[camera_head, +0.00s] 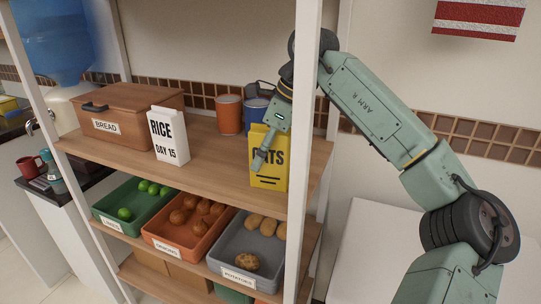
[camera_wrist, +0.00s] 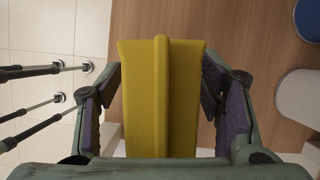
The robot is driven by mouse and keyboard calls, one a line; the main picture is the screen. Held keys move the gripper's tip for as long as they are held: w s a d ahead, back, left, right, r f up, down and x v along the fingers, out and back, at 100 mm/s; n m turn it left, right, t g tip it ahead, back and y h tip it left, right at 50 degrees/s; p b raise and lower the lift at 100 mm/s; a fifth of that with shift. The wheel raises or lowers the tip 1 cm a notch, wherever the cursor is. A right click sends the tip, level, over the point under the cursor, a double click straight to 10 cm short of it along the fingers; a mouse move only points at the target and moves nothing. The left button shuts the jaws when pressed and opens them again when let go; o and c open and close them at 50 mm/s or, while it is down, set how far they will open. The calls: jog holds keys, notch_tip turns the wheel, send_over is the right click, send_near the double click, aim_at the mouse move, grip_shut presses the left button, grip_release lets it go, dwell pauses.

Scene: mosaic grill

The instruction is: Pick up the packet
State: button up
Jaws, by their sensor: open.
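The yellow packet (camera_head: 273,180) stands upright at the right end of the wooden shelf, its black lettering partly covered by my gripper. In the wrist view the packet (camera_wrist: 180,100) is seen from above, its top seam running between my fingers. My gripper (camera_head: 262,160) is lowered over the packet from above. In the wrist view my gripper (camera_wrist: 157,100) is open, with one finger on each side of the packet. A gap shows beside each finger, so it does not appear clamped.
A white rice box (camera_head: 169,136) and a wooden bread box (camera_head: 131,110) stand left on the shelf (camera_head: 215,165). An orange canister (camera_head: 229,114) and a blue one (camera_head: 255,110) are behind the packet. A white shelf post (camera_head: 304,120) stands close right. Produce bins sit below.

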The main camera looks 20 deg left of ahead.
grip_shut()
dwell(0.7)
